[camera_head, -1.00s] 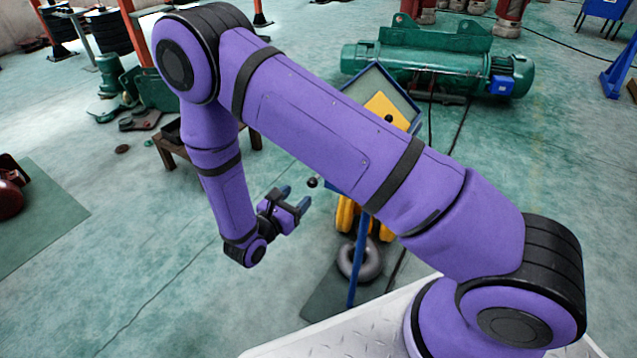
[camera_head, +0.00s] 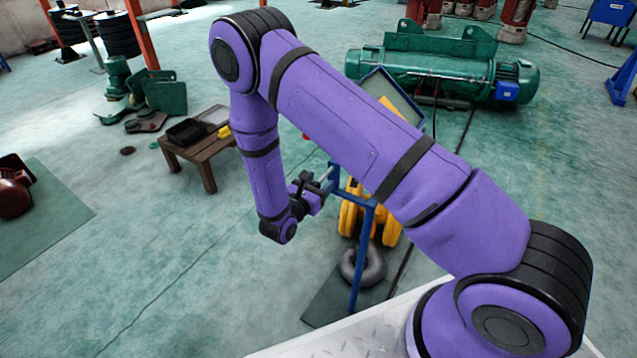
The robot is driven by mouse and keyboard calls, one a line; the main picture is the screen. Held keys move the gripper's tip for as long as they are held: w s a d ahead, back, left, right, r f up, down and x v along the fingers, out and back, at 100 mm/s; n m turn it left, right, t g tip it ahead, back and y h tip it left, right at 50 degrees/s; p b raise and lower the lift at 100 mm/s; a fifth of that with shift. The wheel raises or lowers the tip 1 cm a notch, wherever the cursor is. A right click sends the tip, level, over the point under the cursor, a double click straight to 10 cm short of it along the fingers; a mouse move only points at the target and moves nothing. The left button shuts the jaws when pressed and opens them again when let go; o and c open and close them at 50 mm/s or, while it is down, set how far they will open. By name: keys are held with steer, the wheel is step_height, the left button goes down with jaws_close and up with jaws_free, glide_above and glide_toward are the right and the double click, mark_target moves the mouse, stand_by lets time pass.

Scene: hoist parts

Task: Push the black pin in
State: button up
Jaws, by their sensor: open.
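My gripper (camera_head: 324,183) is at the end of my purple arm, with open jaws pointing right at the left side of a blue stand (camera_head: 362,255). The fingers overlap the stand's upper blue frame in this view, so I cannot tell whether they touch it. I cannot make out the black pin now; the gripper or my arm may cover it. Yellow wheel-like parts (camera_head: 349,213) of the hoist show behind the blue post, with a grey ring (camera_head: 363,265) below them. A tilted panel (camera_head: 397,98) is partly hidden behind my arm.
A low wooden table (camera_head: 205,158) with a black tray (camera_head: 187,131) stands left of my forearm. A green hoist motor (camera_head: 440,70) lies on the floor behind.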

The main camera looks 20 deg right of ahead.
mark_target(333, 168)
steer(key=shift+w+d, duration=0.1)
jaws_close()
steer(key=shift+x, duration=2.45)
jaws_free()
steer(key=v, duration=1)
steer(key=shift+s+a, duration=0.2)
steer(key=shift+a, duration=0.1)
steer(key=shift+r, duration=0.1)
